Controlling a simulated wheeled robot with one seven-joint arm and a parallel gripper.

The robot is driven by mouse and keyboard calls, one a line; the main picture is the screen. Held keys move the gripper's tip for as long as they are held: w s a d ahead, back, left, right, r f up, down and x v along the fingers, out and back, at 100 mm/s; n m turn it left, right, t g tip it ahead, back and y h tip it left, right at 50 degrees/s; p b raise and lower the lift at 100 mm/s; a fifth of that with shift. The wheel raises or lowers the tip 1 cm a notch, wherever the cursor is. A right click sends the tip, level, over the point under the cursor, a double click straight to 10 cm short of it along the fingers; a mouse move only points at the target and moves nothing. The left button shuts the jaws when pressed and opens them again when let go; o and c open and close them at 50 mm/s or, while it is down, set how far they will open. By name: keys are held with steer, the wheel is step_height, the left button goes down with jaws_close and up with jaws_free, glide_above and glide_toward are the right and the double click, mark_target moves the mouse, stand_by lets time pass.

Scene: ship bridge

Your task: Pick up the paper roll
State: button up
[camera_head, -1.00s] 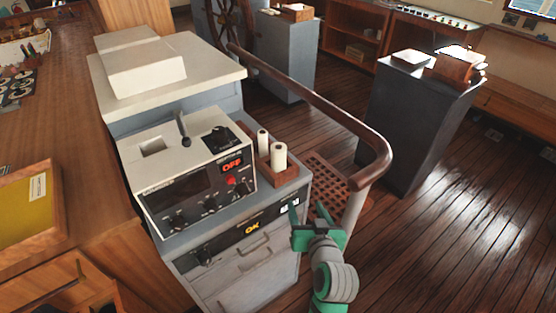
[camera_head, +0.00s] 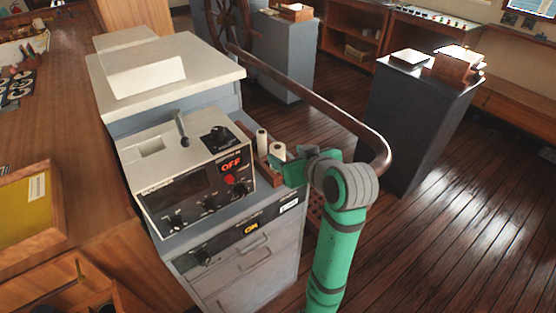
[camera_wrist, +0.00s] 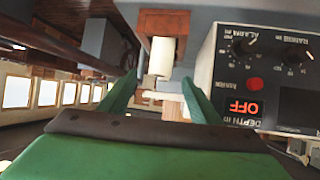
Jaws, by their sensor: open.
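The farther roll (camera_head: 262,142) is in plain view. The nearer roll (camera_head: 278,151) is partly covered by my gripper (camera_head: 295,168), which is at its right side. In the wrist view, a white roll (camera_wrist: 162,58) shows in front of the wooden holder (camera_wrist: 163,22), just past the fingertips. My green gripper (camera_wrist: 160,84) is open, with its two fingers apart on either side of the line to that roll. I cannot tell whether a finger touches a roll.
A depth meter (camera_head: 190,180) with a lit red OFF sign stands close left of the rolls; it also shows in the wrist view (camera_wrist: 270,75). A curved wooden handrail (camera_head: 330,112) runs behind and right of my gripper. A dark console (camera_head: 415,125) stands farther right.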

mark_target(281, 151)
steer(key=shift+x, duration=3.95)
steer(key=shift+c, duration=0.3)
steer(key=c, duration=1.2)
